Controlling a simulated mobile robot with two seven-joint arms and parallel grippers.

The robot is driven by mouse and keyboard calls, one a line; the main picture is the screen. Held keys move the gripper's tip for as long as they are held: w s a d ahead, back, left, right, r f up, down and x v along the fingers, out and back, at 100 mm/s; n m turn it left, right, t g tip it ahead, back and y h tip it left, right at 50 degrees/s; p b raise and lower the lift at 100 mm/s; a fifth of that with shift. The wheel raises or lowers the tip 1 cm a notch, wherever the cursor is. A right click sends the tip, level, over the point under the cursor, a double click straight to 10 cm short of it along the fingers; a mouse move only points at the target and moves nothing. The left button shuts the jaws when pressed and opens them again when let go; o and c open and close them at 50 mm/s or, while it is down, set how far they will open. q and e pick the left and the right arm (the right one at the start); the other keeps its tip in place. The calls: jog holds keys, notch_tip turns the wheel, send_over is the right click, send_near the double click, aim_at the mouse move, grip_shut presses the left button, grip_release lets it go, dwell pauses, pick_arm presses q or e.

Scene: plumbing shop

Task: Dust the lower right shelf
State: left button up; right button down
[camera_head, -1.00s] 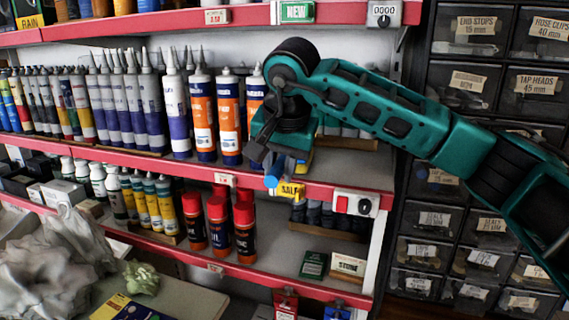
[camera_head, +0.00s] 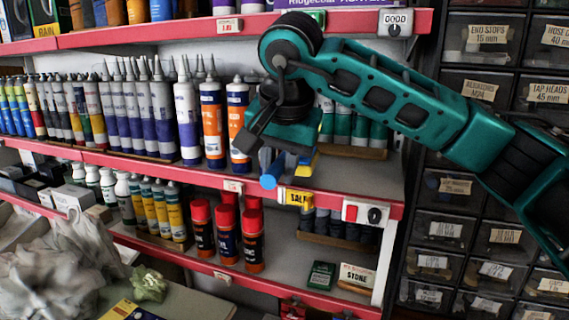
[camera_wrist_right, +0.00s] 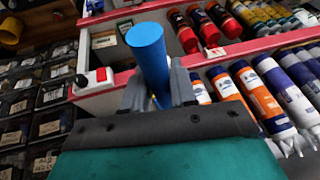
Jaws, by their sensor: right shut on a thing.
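My right gripper (camera_head: 280,155) reaches in from the right, at the front of the middle shelf (camera_head: 355,178). It is shut on a blue cylinder (camera_head: 268,181), which looks like a handle. The right wrist view shows the blue cylinder (camera_wrist_right: 148,48) standing out between the gripper's fingers (camera_wrist_right: 160,95). My left gripper is not in view.
Orange-and-white tubes (camera_head: 212,125) stand just left of the gripper, and green tubes (camera_head: 350,130) stand behind it. Drawer cabinets (camera_head: 450,195) stand at right.

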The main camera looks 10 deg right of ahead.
jog(key=s+a+b, duration=0.2)
jog(key=s+a, duration=0.4)
jog(key=s, duration=0.3)
dwell(0.7)
jog(key=shift+s+a, duration=0.1)
dwell(0.9)
